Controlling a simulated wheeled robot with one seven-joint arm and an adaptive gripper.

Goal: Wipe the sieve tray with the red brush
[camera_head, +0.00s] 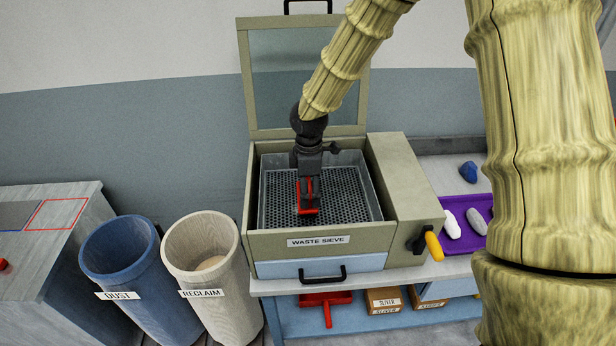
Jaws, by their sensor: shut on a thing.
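The sieve tray (348,206) is a grey perforated tray inside the box labelled WASTE SIEVE (318,241). The box's lid (290,95) stands open at the back. My gripper (308,193) reaches down into the box, over the middle of the tray. It is shut on the red brush (308,211), whose red part shows between and below the fingers. The brush is at or very near the perforated surface; I cannot tell whether it touches. The gripper hides part of the brush and of the tray behind it.
A blue DUST bin (120,250) and a cream RECLAIM bin (202,245) stand left. A yellow-handled crank (433,246) sticks out at the box's right. A purple tray (466,240) holds pale lumps. A red dustpan (326,302) and SLIVER boxes (384,299) lie on the shelf below.

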